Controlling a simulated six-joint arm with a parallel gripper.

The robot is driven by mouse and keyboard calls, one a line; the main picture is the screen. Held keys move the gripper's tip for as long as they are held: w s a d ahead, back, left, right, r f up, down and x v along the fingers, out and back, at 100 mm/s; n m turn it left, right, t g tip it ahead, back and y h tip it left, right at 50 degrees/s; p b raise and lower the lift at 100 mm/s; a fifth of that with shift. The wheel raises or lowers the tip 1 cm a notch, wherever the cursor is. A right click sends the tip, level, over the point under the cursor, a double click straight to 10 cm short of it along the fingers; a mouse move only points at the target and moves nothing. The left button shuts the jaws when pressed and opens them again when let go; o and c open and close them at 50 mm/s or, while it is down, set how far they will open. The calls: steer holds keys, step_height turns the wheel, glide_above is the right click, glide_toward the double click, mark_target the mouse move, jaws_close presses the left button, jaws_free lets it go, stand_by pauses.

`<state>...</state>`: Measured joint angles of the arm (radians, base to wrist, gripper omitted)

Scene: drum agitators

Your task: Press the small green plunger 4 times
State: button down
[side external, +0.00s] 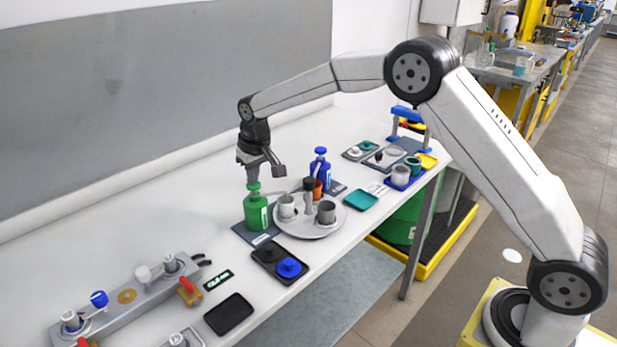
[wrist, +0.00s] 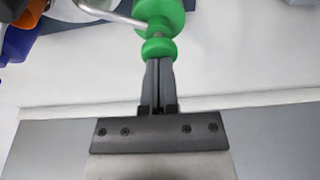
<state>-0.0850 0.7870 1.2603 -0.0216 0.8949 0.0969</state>
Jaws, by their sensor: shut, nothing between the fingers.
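A green pump bottle (side external: 257,212) stands upright on a dark mat at the middle of the bench. Its small green plunger (side external: 253,187) is at the top, right under my gripper (side external: 252,180). In the wrist view my gripper (wrist: 157,68) is shut and empty, its fingertips at the plunger's green head (wrist: 158,48). They look to be touching it or very close; I cannot tell which. The bottle's body (wrist: 160,15) shows beyond the head, with a bent metal spout beside it. A blue pump bottle (side external: 320,170) stands farther back to the right.
A round grey tray (side external: 300,231) with several cups stands just right of the green bottle. A black tray (side external: 270,265) with a blue lid (side external: 289,267) lies in front. A grey valve manifold (side external: 130,305) is at the front left. The bench behind the bottle is clear.

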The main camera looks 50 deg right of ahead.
steer(key=shift+f, duration=0.8)
steer(key=shift+r, duration=1)
steer(key=shift+r, duration=3)
steer(key=shift+s, duration=0.1)
steer(key=shift+s+d+f, duration=0.15)
steer(key=shift+s+d, duration=0.05)
steer(key=shift+s, duration=0.35)
steer(key=s+d+f, duration=0.1)
steer(key=s+f, duration=0.2)
steer(key=s, duration=0.7)
steer(key=s+d+f, duration=0.2)
steer(key=s, duration=0.8)
steer(key=s+d+f, duration=0.1)
steer(key=s+f, duration=0.2)
steer(key=s, duration=0.7)
steer(key=shift+d+f, duration=0.2)
steer(key=shift+f, duration=0.1)
